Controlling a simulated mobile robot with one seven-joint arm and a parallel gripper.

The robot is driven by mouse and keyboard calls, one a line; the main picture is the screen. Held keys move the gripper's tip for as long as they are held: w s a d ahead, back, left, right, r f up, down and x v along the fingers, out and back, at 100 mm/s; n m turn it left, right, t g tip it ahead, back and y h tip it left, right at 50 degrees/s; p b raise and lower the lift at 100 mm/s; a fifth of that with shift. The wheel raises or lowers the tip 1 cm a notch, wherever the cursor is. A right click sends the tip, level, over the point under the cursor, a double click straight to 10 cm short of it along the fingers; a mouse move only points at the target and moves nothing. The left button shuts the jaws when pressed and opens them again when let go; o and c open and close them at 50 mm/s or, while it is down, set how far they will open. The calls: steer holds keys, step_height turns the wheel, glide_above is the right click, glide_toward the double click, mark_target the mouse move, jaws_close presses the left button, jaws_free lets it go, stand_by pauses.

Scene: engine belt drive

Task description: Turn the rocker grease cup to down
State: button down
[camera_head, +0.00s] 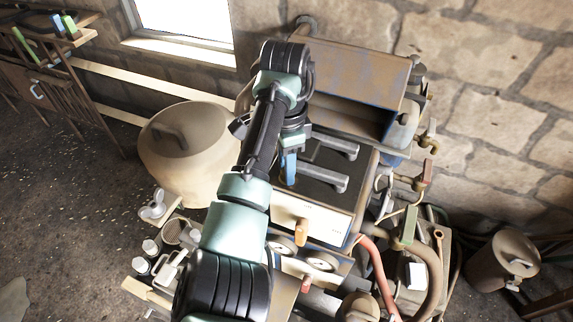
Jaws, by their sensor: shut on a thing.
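My gripper (288,168) points down over the dark top of the engine unit (318,205), beside two grey bars (325,178). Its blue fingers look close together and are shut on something. The held thing is too small and too hidden by the fingers and wrist to make out. I cannot pick out the rocker grease cup for certain, nor tell which way it is turned. My arm crosses the middle of the view and covers part of the unit's left side.
A large rusty box (355,80) stands behind my gripper. A round tan vessel (187,150) is at the left. Levers and pipes (408,228) and a red hose (378,275) crowd the right. A lidded can (503,262) stands far right. Open floor (70,200) lies left.

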steer(key=m, duration=0.5)
steer(key=shift+r, duration=0.1)
steer(key=shift+m, duration=0.4)
steer(key=c, duration=0.6)
jaws_free()
steer(key=r+p, duration=0.1)
steer(key=r, duration=0.5)
steer(key=r+p, duration=0.1)
steer(key=r, duration=0.6)
steer(key=shift+w, duration=0.2)
steer(key=shift+f, duration=0.1)
